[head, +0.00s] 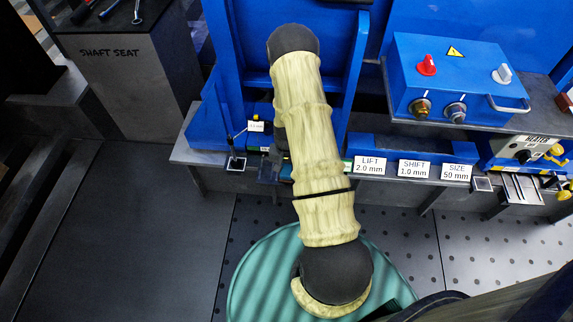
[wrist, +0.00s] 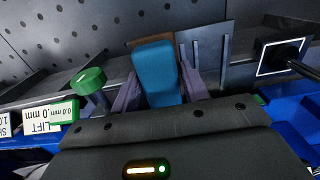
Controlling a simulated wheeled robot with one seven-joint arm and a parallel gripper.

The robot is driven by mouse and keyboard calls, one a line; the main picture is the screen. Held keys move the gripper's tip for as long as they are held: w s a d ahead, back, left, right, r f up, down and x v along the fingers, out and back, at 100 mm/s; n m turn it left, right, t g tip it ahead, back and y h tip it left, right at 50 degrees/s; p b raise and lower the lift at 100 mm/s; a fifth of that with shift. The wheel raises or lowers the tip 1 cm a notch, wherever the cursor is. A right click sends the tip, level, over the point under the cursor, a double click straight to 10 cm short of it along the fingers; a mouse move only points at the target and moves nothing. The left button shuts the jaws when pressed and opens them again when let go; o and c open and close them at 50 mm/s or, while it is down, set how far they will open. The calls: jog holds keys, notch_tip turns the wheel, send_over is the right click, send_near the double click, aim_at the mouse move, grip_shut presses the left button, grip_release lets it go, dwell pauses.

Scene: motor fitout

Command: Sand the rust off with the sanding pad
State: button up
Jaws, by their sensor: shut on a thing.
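In the wrist view my gripper (wrist: 158,92) is shut on a blue block, the sanding pad (wrist: 155,72), which sits between its two purple-grey fingers.
A green-capped post (wrist: 90,82) stands left of the gripper in the wrist view; a framed black square with a rod (wrist: 280,56) is at right. In the head view, a blue control box (head: 458,80) and LIFT, SHIFT and SIZE labels (head: 413,169) are right of my arm.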

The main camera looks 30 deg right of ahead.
jog(key=shift+f+b, duration=0.75)
jog(key=shift+f, duration=0.9)
jog(key=shift+f, duration=0.4)
jog(key=shift+w+d+r, duration=0.1)
jog(key=shift+w+d, duration=0.6)
jog(key=shift+w, duration=0.35)
jog(key=shift+w+d+b, duration=0.55)
jog(key=shift+w+d, duration=0.15)
jog(key=shift+w, duration=0.35)
jog(key=shift+d, duration=0.1)
jog(key=shift+s, duration=0.1)
